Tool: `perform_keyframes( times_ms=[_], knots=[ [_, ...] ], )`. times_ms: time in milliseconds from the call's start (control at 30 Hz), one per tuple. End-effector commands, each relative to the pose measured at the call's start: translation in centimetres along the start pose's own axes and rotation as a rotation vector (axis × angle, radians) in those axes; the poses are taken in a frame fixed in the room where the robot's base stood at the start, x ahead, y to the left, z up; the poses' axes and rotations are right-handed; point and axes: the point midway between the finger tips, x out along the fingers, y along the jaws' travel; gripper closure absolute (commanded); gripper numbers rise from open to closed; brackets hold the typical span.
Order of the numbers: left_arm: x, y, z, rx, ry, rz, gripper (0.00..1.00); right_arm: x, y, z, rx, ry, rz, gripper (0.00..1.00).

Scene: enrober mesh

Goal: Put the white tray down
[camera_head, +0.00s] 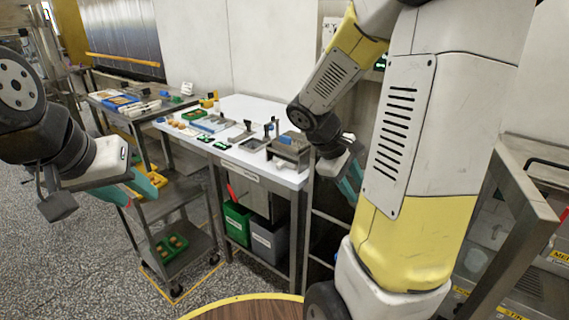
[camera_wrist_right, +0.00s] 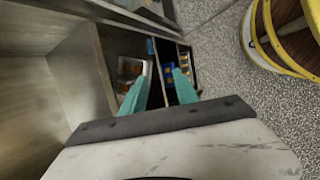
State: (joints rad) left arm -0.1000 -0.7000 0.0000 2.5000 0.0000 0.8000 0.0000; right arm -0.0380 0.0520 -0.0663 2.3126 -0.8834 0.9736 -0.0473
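A small whitish tray (camera_wrist_right: 130,68) with brown-orange pieces lies inside an open drawer or bin in the right wrist view. I cannot tell for sure that it is the white tray of the task. My right gripper (camera_wrist_right: 159,80) is above that opening, its teal fingers apart and nothing seen between them; the left finger partly overlaps the tray's near side. In the head view the right gripper (camera_head: 350,184) is partly hidden by my arm, right of the white table. My left gripper (camera_head: 138,188) has its teal fingers apart and is empty, in front of the trolley.
The white table (camera_head: 225,158) holds a pale blue tray (camera_head: 213,123), metal tools and a grey metal device (camera_head: 290,148). Green (camera_head: 237,222) and grey (camera_head: 268,238) bins sit underneath. A metal frame (camera_head: 515,200) is at right.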

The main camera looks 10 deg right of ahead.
Motion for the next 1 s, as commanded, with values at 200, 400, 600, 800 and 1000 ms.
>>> perform_keyframes(
  times_ms=[200,400,600,800,1000],
  knots=[
    [0.0,0.0,0.0,0.0,0.0,0.0,0.6,-7.2,-4.8,0.9,0.292,0.275,-0.175,0.64],
    [0.0,0.0,0.0,0.0,0.0,0.0,0.6,-13.6,-8.7,1.3,0.507,0.531,-0.349,0.64],
    [0.0,0.0,0.0,0.0,0.0,0.0,0.6,-18.1,-11.1,1.7,0.631,0.706,-0.477,0.64],
    [0.0,0.0,0.0,0.0,0.0,0.0,0.6,-19.3,-11.8,1.8,0.664,0.755,-0.519,0.64],
    [0.0,0.0,0.0,0.0,0.0,0.0,0.6,-19.3,-11.8,1.8,0.664,0.754,-0.519,0.64]
  ],
)
